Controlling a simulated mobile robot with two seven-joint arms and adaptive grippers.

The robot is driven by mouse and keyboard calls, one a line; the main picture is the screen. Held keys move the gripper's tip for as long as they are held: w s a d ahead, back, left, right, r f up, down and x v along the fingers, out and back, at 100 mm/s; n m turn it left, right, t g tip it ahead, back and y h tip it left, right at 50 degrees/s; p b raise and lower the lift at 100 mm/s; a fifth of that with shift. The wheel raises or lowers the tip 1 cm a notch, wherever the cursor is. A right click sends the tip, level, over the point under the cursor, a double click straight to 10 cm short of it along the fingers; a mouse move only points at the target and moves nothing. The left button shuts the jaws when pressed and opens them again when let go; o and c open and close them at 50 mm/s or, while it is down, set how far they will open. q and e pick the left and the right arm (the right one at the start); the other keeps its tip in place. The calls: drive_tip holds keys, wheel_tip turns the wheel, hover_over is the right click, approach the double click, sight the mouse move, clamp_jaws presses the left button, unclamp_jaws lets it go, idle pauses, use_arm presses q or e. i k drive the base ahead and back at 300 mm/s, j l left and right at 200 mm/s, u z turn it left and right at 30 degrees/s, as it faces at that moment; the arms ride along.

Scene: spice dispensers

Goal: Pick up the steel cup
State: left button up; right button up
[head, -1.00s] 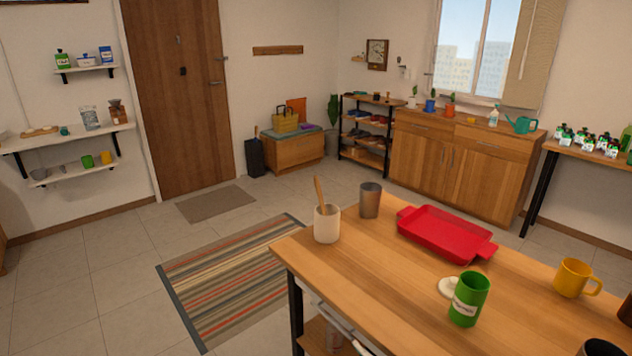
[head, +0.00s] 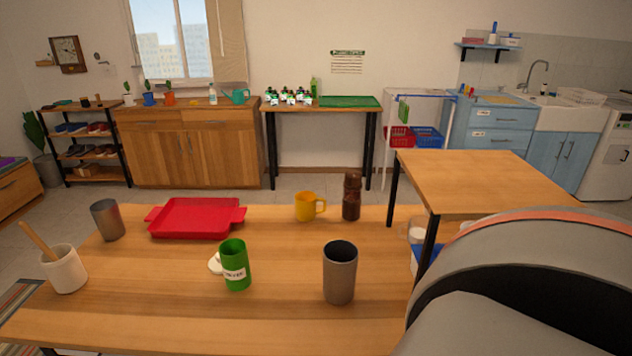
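Two grey metallic cups stand upright on the near wooden table (head: 180,318). One grey cup (head: 107,220) is at the table's left, beside the red tray. The other, taller-looking grey cup (head: 340,272) is near the front, right of the green container. I cannot tell from the frames which one is the steel cup. Neither of my grippers is in view. A large grey part of my own body fills the lower right and hides that end of the table.
On the table are a white crock (head: 65,272) with a wooden spoon, a red tray (head: 194,218), a green labelled container (head: 235,266), a white lid (head: 215,264), a yellow mug (head: 306,206) and a brown grinder (head: 351,196). A second wooden table (head: 475,180) stands at right.

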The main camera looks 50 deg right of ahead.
sight(340, 257)
drive_tip(key=z, duration=1.7)
